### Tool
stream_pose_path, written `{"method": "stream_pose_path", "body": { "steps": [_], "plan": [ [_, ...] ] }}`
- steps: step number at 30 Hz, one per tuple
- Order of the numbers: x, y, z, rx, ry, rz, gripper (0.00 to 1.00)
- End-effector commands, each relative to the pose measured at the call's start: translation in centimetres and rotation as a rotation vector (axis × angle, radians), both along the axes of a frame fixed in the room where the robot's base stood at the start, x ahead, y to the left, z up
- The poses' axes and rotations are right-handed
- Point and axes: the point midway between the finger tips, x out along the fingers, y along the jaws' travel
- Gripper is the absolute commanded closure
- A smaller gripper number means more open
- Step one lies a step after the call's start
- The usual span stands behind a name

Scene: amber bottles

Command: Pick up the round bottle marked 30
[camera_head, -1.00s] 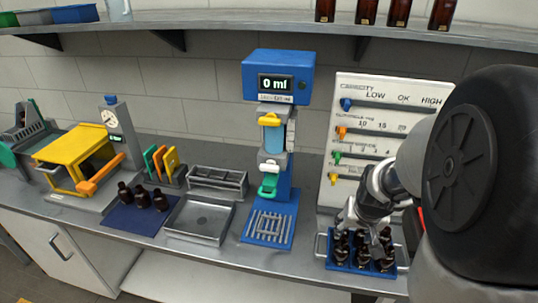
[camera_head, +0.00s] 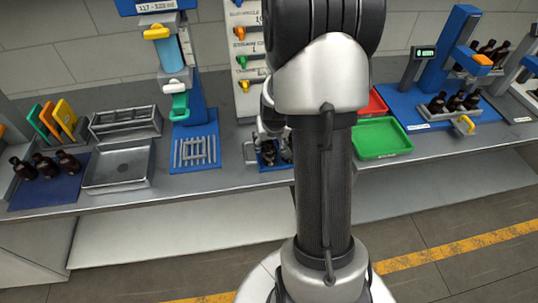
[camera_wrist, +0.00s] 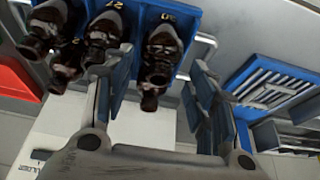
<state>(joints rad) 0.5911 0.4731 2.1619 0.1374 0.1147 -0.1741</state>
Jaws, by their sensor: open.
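In the wrist view, several dark amber bottles stand in a blue rack (camera_wrist: 197,20) with white numbers on it. One bottle (camera_wrist: 160,55) is beside a mark that looks like 30, upside down and hard to read. Its neck points toward my gripper (camera_wrist: 155,98), whose two fingers are spread to either side of it with gaps. Other bottles (camera_wrist: 103,35) are beside a mark like 27, behind and left of the left finger. I cannot tell the bottles' shapes surely. In the head view, my arm hides most of the rack (camera_head: 277,166) and my gripper.
A red tray (camera_head: 373,104) and a green tray (camera_head: 382,140) lie right of my arm. A blue dispenser (camera_head: 186,110) and a metal tray (camera_head: 120,166) are left. More amber bottles stand on a blue mat (camera_head: 50,186) and at a blue station (camera_head: 437,105).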

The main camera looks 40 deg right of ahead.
Motion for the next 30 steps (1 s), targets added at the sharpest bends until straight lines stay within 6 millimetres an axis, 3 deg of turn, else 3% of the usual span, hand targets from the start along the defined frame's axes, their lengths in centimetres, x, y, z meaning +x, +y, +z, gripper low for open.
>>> {"method": "stream_pose_path", "body": {
  "steps": [3, 6, 14, 30],
  "plan": [
    [0.7, -0.4, -1.9, 0.002, 0.003, 0.0, 0.48],
    [1.0, -0.6, -2.6, 0.0, 0.002, 0.0, 0.48],
    [1.1, -0.7, -2.6, -0.001, 0.001, 0.001, 0.48],
    [1.0, -0.7, -2.6, 0.0, 0.001, 0.0, 0.83]
  ]
}}
